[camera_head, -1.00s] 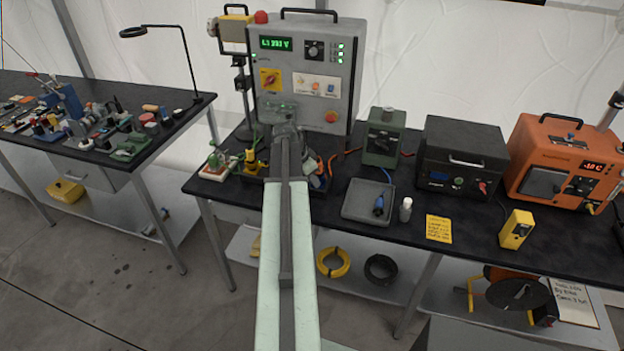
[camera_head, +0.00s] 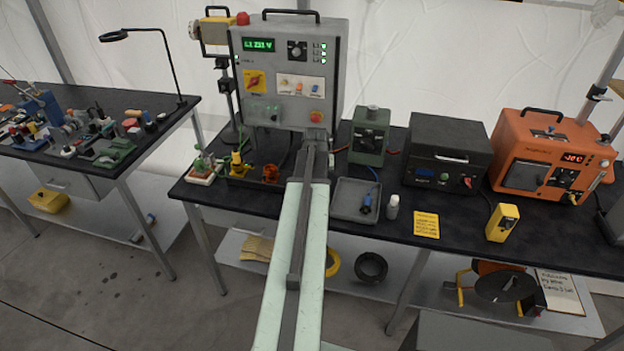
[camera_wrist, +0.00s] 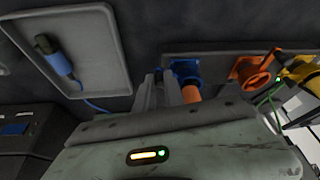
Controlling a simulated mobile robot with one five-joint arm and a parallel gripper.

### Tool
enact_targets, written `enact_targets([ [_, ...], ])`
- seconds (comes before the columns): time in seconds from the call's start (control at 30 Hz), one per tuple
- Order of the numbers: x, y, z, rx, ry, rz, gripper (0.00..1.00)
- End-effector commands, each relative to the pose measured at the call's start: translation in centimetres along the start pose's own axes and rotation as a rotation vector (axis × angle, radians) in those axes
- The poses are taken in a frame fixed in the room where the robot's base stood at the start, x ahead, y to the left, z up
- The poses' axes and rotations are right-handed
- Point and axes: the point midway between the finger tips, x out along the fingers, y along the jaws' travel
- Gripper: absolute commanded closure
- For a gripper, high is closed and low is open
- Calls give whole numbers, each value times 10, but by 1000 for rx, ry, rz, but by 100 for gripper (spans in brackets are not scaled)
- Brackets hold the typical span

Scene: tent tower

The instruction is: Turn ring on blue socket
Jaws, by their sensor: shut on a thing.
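The blue socket (camera_wrist: 186,68) shows in the wrist view just right of my fingers, on the grey strip along the bench. A short orange part (camera_wrist: 191,93) shows beside it, close to the fingers. My gripper (camera_wrist: 160,92) reaches down at the socket's left side, its two grey fingers close together. It is shut on what seems to be the ring at the blue socket; the fingers and my wrist hide the ring and the grip. In the head view my gripper (camera_head: 316,138) is in front of the grey panel box, and my arm hides the blue socket.
An orange socket (camera_wrist: 253,72) and a yellow one (camera_wrist: 300,70) stand to the right in the wrist view. A grey tray (camera_head: 345,212) holding a blue plug (camera_head: 366,205) lies right of my arm. The grey panel box (camera_head: 285,75) and green box (camera_head: 369,135) stand behind.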

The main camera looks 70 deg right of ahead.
Motion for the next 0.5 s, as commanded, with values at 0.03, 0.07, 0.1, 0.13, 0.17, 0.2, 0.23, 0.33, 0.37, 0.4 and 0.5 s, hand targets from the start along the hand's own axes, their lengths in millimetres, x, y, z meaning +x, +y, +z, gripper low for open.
enact_targets([
  [0.03, 1, 4, -3, -37, -1, -15, 100],
  [0.07, 2, 5, -4, -63, -1, -27, 100],
  [0.1, 3, 7, -6, -99, -1, -40, 100],
  [0.13, 3, 8, -8, -124, -1, -52, 100],
  [0.17, 4, 10, -9, -149, -1, -61, 100],
  [0.2, 5, 11, -10, -183, -1, -76, 100],
  [0.23, 5, 12, -12, -208, -2, -86, 100],
  [0.33, 7, 15, -16, -284, -1, -117, 100],
  [0.37, 8, 15, -18, -305, -1, -127, 100],
  [0.4, 8, 16, -19, -333, -2, -137, 100],
  [0.5, 10, 18, -22, -396, -2, -163, 100],
])
